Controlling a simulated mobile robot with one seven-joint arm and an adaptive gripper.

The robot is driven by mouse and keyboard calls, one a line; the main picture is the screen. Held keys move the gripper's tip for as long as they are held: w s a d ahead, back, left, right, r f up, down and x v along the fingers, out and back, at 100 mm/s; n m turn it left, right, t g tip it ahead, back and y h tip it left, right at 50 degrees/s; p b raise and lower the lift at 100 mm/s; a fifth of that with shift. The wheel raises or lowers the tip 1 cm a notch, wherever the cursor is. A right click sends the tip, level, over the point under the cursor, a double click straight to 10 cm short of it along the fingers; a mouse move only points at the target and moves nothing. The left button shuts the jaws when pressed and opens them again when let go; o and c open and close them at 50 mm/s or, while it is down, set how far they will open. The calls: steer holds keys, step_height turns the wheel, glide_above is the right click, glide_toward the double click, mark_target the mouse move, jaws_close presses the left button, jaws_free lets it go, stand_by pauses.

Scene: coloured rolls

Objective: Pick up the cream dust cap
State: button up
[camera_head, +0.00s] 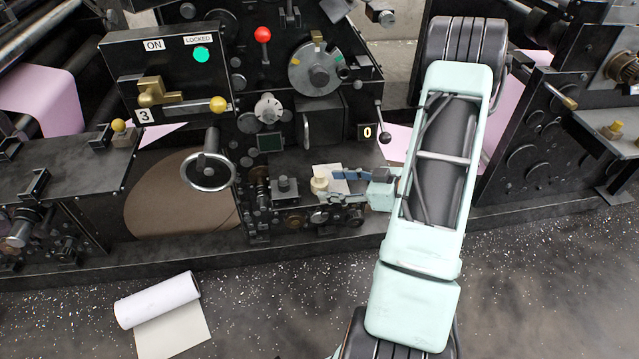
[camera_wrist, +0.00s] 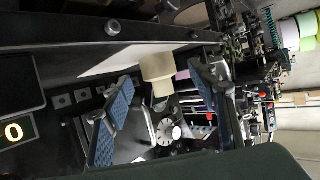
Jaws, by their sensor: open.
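The cream dust cap (camera_head: 319,184) sits on the dark machine's low ledge, in front of a pale sheet, at the middle of the head view. In the wrist view the cap (camera_wrist: 157,67) is a short cream cylinder with a narrower end, lying between the two blue-padded fingers. My gripper (camera_head: 338,187) comes in from the right, its fingers pointing left at the cap. The gripper (camera_wrist: 157,88) is open, with a visible space on each side of the cap in the wrist view. Whether either finger touches the cap cannot be told.
A handwheel (camera_head: 208,173) stands left of the cap. A black-knobbed lever (camera_head: 385,138) hangs above right, near my arm. The dark machine frame (camera_head: 307,138) rises behind the ledge.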

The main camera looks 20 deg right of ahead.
mark_target(319, 183)
steer(key=b+x, duration=0.1)
steer(key=x, duration=0.4)
steer(key=shift+w+r+b, duration=0.1)
steer(key=shift+r+b, duration=0.1)
steer(key=shift+b, duration=0.1)
steer(key=shift+d, duration=0.1)
steer(key=c, duration=1.1)
